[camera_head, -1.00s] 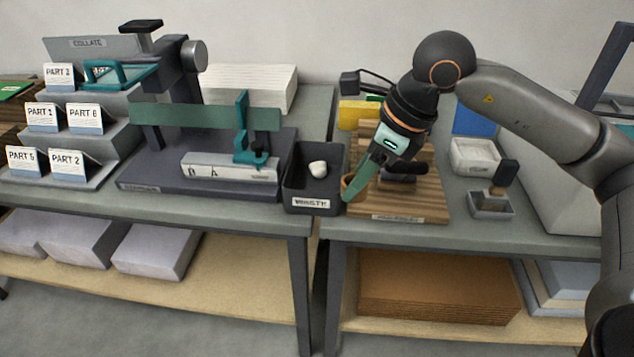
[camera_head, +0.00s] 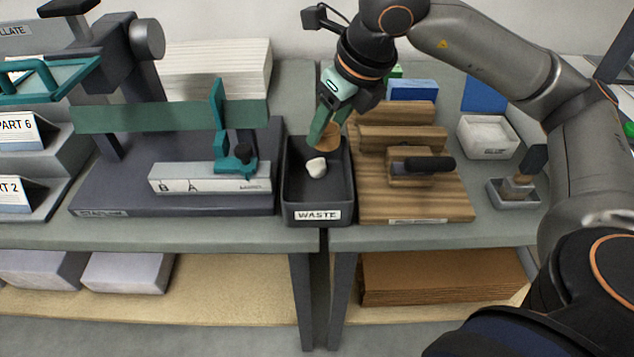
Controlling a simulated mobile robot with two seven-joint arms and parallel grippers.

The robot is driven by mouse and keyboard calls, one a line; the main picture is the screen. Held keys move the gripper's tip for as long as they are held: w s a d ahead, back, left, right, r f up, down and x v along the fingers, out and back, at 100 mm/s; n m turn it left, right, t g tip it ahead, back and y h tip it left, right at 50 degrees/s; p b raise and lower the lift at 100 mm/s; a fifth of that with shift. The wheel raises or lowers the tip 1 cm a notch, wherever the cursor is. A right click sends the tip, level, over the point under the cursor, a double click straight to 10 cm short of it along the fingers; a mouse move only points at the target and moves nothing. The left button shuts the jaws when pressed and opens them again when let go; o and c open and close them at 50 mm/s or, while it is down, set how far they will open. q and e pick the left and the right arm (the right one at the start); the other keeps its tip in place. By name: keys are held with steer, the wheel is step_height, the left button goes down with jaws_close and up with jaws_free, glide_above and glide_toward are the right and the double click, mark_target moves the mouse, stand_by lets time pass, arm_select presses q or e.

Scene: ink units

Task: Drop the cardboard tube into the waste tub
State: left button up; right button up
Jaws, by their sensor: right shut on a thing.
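The waste tub (camera_head: 290,196) is a dark open box with a WASTE label on its front, at the middle of the tables. A crumpled white piece (camera_head: 316,167) lies inside it. My right gripper (camera_head: 322,133) has green fingers and points down over the back right part of the tub. It is shut on the brown cardboard tube (camera_head: 330,142), which shows partly behind the fingers. I cannot tell how far the tube is above the tub's floor. My left gripper is not in view.
A wooden stepped rack (camera_head: 415,203) with a dark-handled stamp (camera_head: 422,165) stands just right of the tub. A stapler unit (camera_head: 110,196) with a green arm stands close on the left. A white box (camera_head: 488,137) and a small grey tray (camera_head: 514,196) sit at right.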

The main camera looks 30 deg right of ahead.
step_height(320, 180, down, 4)
steer(key=shift+f+b, duration=0.25)
steer(key=shift+b, duration=0.95)
steer(key=o, duration=1.4)
steer(key=shift+r, duration=0.1)
steer(key=p+v, duration=0.2)
steer(key=v, duration=1)
steer(key=shift+r, duration=0.2)
steer(key=shift+s+f, duration=0.1)
steer(key=shift+s, duration=0.05)
